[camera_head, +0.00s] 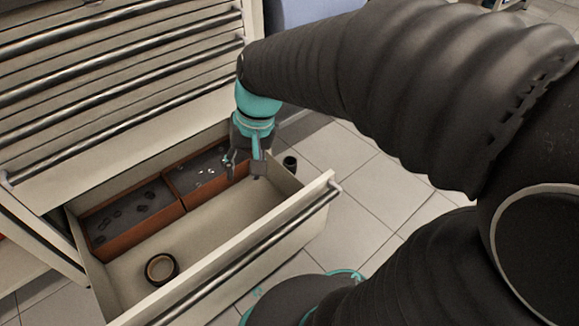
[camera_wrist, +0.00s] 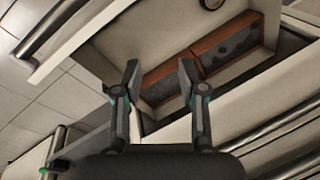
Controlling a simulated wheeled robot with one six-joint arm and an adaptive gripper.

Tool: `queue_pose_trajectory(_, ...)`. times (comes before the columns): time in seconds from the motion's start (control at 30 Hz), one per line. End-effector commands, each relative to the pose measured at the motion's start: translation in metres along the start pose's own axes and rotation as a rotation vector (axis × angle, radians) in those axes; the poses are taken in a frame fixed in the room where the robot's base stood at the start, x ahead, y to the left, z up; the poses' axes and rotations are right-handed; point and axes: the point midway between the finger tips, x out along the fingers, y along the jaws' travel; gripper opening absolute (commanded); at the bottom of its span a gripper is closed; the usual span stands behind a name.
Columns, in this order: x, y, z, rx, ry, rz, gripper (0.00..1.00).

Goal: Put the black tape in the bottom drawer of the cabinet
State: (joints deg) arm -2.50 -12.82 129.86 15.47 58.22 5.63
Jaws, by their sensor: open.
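The black tape (camera_head: 162,268) is a dark ring with a tan inner face. It lies in the open bottom drawer (camera_head: 215,222) of the grey cabinet (camera_head: 140,130), on the bare floor of the drawer near its front left. In the wrist view, part of the tape (camera_wrist: 210,3) shows at the top edge. My gripper (camera_head: 244,172) is open and empty, over the right end of the drawer and apart from the tape. Its two spread fingers (camera_wrist: 158,66) also show in the wrist view with nothing between them.
Two orange-brown bins (camera_head: 183,203) with small dark parts stand along the drawer's back. The closed drawers above have long bar handles (camera_head: 120,80). A small dark cylinder (camera_head: 290,163) shows just right of the drawer. Tiled floor (camera_head: 365,205) is clear to the right.

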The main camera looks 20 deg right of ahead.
Motion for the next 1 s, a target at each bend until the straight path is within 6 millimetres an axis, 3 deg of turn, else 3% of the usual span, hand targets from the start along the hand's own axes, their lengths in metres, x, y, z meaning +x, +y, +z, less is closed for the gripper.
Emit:
queue_pose_trajectory(0.2, -0.038, 0.03, 0.033, -0.109, 0.191, 0.069, 0.41)
queue_pose_trajectory(0.43, -0.061, 0.057, 0.062, -0.201, 0.353, 0.149, 0.41)
queue_pose_trajectory(0.63, -0.067, 0.065, 0.074, -0.238, 0.417, 0.185, 0.41)
queue_pose_trajectory(1.0, -0.068, 0.066, 0.075, -0.242, 0.423, 0.19, 0.41)
